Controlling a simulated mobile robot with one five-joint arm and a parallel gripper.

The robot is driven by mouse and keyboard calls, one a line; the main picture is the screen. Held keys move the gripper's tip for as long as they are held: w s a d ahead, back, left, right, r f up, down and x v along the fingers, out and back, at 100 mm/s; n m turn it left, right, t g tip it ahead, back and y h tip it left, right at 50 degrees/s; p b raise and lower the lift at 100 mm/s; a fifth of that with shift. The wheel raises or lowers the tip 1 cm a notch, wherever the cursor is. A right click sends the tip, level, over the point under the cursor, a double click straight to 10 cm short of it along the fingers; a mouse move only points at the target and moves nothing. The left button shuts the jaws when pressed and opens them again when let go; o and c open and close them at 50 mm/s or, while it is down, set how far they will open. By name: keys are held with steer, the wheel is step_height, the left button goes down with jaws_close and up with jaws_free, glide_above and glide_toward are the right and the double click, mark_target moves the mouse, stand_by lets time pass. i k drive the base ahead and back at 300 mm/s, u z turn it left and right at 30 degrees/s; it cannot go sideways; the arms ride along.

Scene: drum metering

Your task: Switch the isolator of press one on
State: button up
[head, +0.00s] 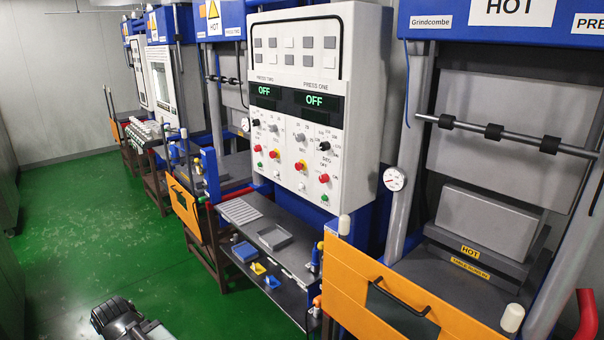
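The control panel (370,110) is a pale upright box in the middle of the head view, with its right half labelled PRESS ONE and its left half PRESS TWO. The PRESS ONE display (316,101) reads OFF in green, and so does the PRESS TWO display (264,91). Below the PRESS ONE display are a black knob (323,147), a red knob (323,178) and a green button (324,198). Red-on-yellow controls sit further left. The small lettering is too blurred to tell which is the isolator or how it is set. No gripper fingers show.
A dark shelf (290,275) with grey trays and small yellow and blue pieces juts out below the panel. A press marked HOT (490,90) stands right, with an orange guard (350,270) in front. More presses line up left.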

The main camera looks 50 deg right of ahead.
mark_target(323, 179)
steer(key=i, duration=0.85)
steer(key=u, duration=0.1)
